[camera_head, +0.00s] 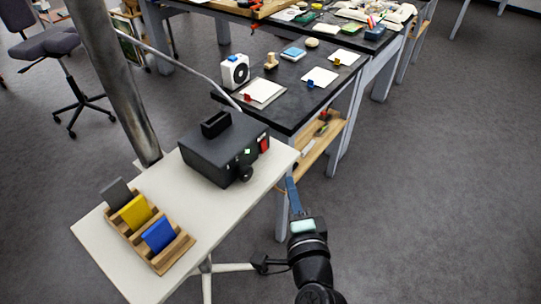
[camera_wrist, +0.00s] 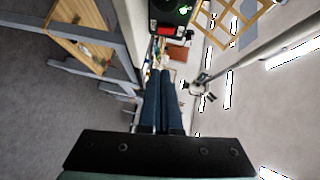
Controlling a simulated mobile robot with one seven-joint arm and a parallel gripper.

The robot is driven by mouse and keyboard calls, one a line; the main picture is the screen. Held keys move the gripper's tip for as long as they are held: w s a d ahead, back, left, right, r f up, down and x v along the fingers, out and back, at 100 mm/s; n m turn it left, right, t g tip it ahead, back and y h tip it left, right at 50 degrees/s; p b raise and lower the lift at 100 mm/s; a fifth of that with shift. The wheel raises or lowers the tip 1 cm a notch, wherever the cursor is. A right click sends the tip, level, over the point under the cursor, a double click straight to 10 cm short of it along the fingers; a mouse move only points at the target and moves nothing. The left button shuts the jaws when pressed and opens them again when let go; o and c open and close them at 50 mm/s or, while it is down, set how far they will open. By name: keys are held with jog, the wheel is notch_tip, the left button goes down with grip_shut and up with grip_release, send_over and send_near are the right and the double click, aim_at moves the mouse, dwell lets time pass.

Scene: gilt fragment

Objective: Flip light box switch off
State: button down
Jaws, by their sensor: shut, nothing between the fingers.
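The light box (camera_head: 222,155) is a black case with a handle on top, standing on the white table near its back right corner. A red switch (camera_head: 264,145) sits on its right-hand face, with a round black knob on the front side. In the wrist view, the light box (camera_wrist: 160,12) is at the top edge, with the red switch (camera_wrist: 166,31) just beyond the fingertips and a small green light beside it. My gripper (camera_head: 290,182) has blue fingers, shut and empty, off the table's right edge and apart from the box. The fingers (camera_wrist: 160,73) point toward the switch side.
A wooden rack (camera_head: 150,235) with grey, yellow and blue plates stands at the white table's front left. A dark workbench (camera_head: 300,105) with small items lies behind, with a wooden shelf (camera_head: 322,142) below. A metal post (camera_head: 118,85) rises behind the table. Floor at right is clear.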

aim_at(275, 170)
jog(key=w, duration=0.5)
jog(key=w+a, duration=0.1)
jog(key=w, duration=0.1)
jog(key=shift+w+a+f, duration=0.1)
jog(key=shift+w+f, duration=0.25)
jog(key=shift+w, duration=0.05)
jog(key=shift+w+a+f+p, duration=0.2)
jog(key=shift+w+a+p, duration=0.3)
jog(key=shift+w+a, duration=0.4)
jog(key=shift+w+a+f, duration=0.2)
jog(key=shift+w+a, duration=0.1)
jog(key=shift+a, duration=0.4)
